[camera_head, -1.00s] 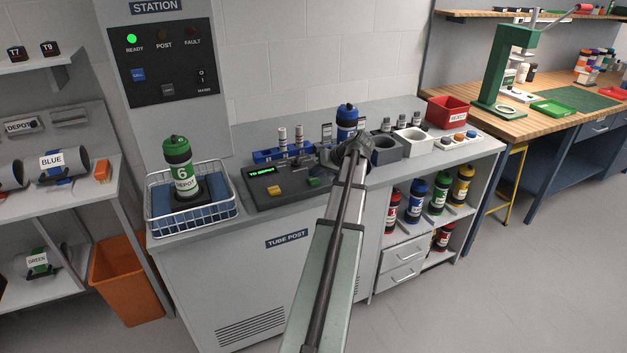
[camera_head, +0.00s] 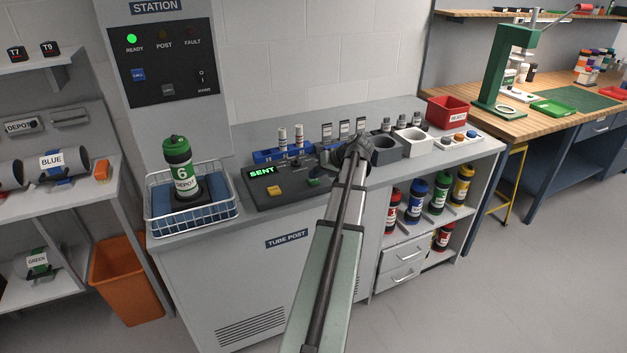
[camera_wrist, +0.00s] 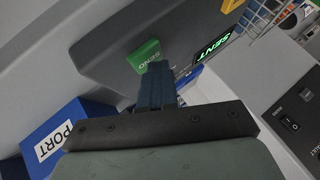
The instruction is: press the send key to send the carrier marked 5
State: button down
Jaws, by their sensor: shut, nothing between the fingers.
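The send key (camera_wrist: 145,56) is green and lettered SEND; its panel (camera_head: 255,200) also has a yellow key (camera_head: 273,190). The panel's display (camera_head: 264,171) reads SENT in green; it also shows in the wrist view (camera_wrist: 213,48). My gripper (camera_wrist: 156,70) is shut and empty, its tip at the edge of the send key. I cannot tell whether it touches the key. In the head view, my arm and gripper partly cover this area. I see no carrier marked 5.
A green carrier marked 6 DEPOT (camera_head: 178,160) stands in a wire basket (camera_head: 160,222) at left. A blue rack (camera_head: 265,157) with small tubes is behind the panel. Grey and white containers (camera_head: 413,141) stand right of my arm. The station's READY light (camera_head: 131,38) is green.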

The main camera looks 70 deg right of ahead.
aim_at(316, 180)
jog(key=shift+r, duration=3.35)
